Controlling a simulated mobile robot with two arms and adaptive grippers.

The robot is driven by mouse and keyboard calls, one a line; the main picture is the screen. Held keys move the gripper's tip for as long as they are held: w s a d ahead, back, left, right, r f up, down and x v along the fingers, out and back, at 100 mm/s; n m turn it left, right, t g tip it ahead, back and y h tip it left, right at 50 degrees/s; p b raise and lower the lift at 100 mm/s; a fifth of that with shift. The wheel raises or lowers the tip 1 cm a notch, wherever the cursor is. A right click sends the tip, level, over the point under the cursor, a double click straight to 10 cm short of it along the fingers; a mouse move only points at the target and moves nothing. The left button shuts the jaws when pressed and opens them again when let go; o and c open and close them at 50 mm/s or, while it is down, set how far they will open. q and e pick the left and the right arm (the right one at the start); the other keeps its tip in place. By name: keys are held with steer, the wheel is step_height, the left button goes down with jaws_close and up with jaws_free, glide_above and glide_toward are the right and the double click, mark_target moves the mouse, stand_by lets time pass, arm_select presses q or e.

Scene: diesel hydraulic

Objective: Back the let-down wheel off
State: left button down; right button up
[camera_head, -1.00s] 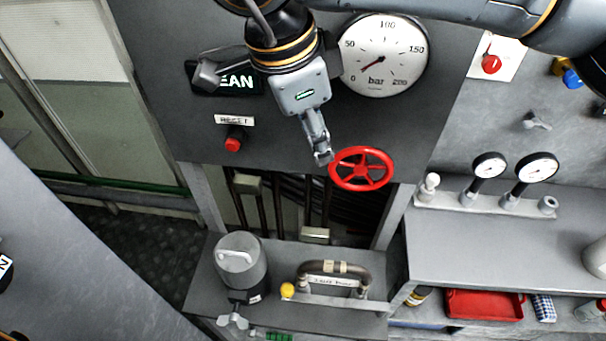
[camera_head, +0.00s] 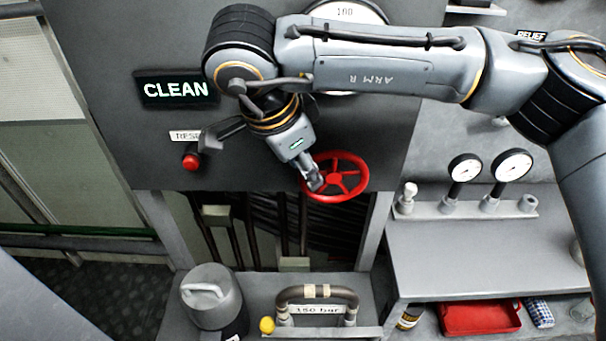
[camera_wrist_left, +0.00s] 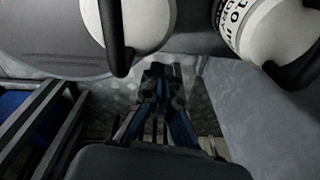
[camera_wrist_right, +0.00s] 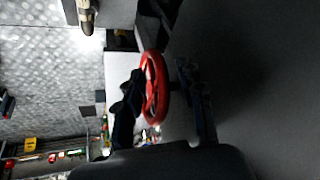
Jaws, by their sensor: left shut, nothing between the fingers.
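The let-down wheel is a red handwheel (camera_head: 350,162) with spokes, on the lower part of the dark panel; it also shows in the right wrist view (camera_wrist_right: 160,68). My right gripper (camera_head: 314,183) overlaps its left rim in the head view. In the right wrist view, my right gripper's fingers (camera_wrist_right: 160,80) are spread, with the wheel showing between them; whether they touch it I cannot tell. My left gripper (camera_wrist_left: 162,72) shows only in its own wrist view, shut and empty, away from the wheel.
A lit CLEAN sign (camera_head: 178,90) and a red reset button (camera_head: 190,161) are left of the wheel. My right arm covers most of the big gauge (camera_head: 346,12). Below stand a grey canister (camera_head: 212,300) and a handle (camera_head: 318,292); small gauges (camera_head: 512,164) are at right.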

arm_select(q)
steer(key=shift+s+f, duration=0.1)
steer(key=shift+f, duration=0.05)
arm_select(e)
steer(key=shift+w+f, duration=0.15)
steer(key=shift+f, duration=0.15)
jaws_close()
arm_select(q)
steer(key=shift+f, duration=0.1)
